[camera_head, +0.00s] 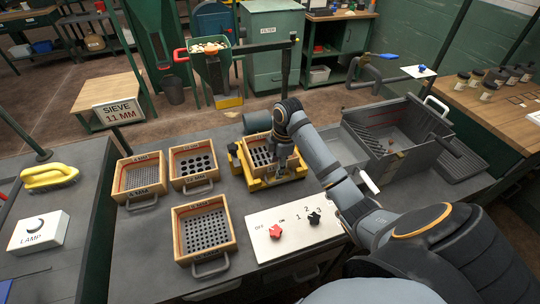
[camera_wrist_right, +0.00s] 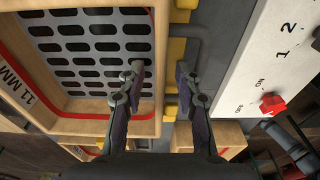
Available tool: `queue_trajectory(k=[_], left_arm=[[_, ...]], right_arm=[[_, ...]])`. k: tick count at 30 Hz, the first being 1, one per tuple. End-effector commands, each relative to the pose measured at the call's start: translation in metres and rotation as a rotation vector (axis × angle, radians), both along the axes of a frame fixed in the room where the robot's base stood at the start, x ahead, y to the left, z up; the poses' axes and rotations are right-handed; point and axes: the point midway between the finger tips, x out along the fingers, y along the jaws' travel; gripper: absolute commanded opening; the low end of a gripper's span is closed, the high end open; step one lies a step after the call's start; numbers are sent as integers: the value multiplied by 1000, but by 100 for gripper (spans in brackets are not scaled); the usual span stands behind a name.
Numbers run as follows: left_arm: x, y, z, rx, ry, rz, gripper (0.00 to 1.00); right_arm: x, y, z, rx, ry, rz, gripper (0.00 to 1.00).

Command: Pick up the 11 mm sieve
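The 11 mm sieve, a wooden frame around a dark slotted plate (camera_wrist_right: 90,45), sits in the yellow shaker (camera_head: 247,181). In the head view the sieve (camera_head: 259,155) is partly hidden by my right arm. My right gripper (camera_wrist_right: 159,70) is open, its two fingers apart on either side of the sieve's right wooden wall. The left finger is over the slotted plate and the right one is outside the wall. Contact cannot be told. In the head view, the right gripper (camera_head: 282,168) is over the sieve's right side. My left gripper is not in view.
Three other handled sieves (camera_head: 140,178) (camera_head: 193,165) (camera_head: 205,230) stand left of the shaker. A white switch panel (camera_head: 290,240) with red and black knobs lies in front. A grey bin (camera_head: 400,130) stands right. A "SIEVE 11 MM" sign (camera_head: 118,111) hangs on a wooden stand behind.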

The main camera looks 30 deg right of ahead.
Motion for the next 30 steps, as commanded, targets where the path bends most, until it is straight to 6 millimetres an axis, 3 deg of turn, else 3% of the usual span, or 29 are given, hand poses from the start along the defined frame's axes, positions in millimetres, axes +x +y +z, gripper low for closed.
queue_trajectory(k=[4,11,25,30], left_arm=[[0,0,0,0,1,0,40],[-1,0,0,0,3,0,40],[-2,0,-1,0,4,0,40],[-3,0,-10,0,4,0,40]], right_arm=[[0,0,0,0,0,0,31],[0,0,0,0,0,0,0],[0,0,1,0,-2,1,0],[1,0,1,-1,-4,2,0]])
